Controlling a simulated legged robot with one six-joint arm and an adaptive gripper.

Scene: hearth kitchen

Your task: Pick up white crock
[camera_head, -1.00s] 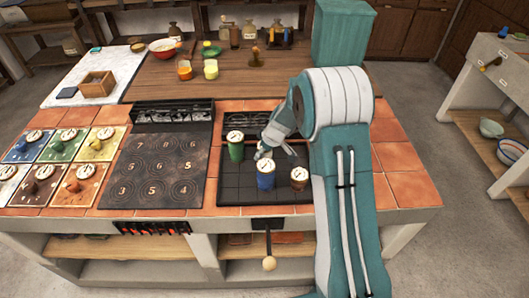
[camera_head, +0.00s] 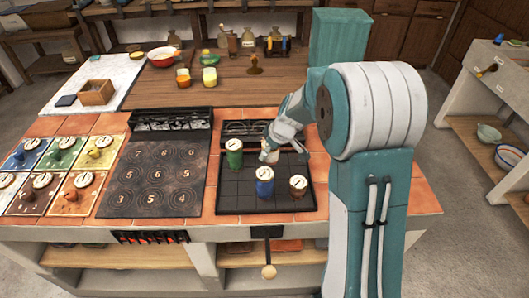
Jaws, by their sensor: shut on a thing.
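A small cream-white thing, which looks like the white crock (camera_head: 268,156), is between the fingers of my gripper (camera_head: 272,149), over the back half of the dark gridded plate (camera_head: 231,197). My gripper is shut on it, and the fingers hide part of it. I cannot tell whether it touches the plate. A green crock (camera_head: 234,160) stands just left of it, a blue crock (camera_head: 264,188) in front, and a brown crock (camera_head: 298,189) in front and to the right. These three have white dial tops.
A dark numbered plate (camera_head: 152,176) lies left of the gridded plate. Coloured dial tiles (camera_head: 62,153) are at far left. Behind are a wooden counter (camera_head: 150,90), a wooden box (camera_head: 96,93) and two cups. A ball-ended handle (camera_head: 269,271) sticks out in front.

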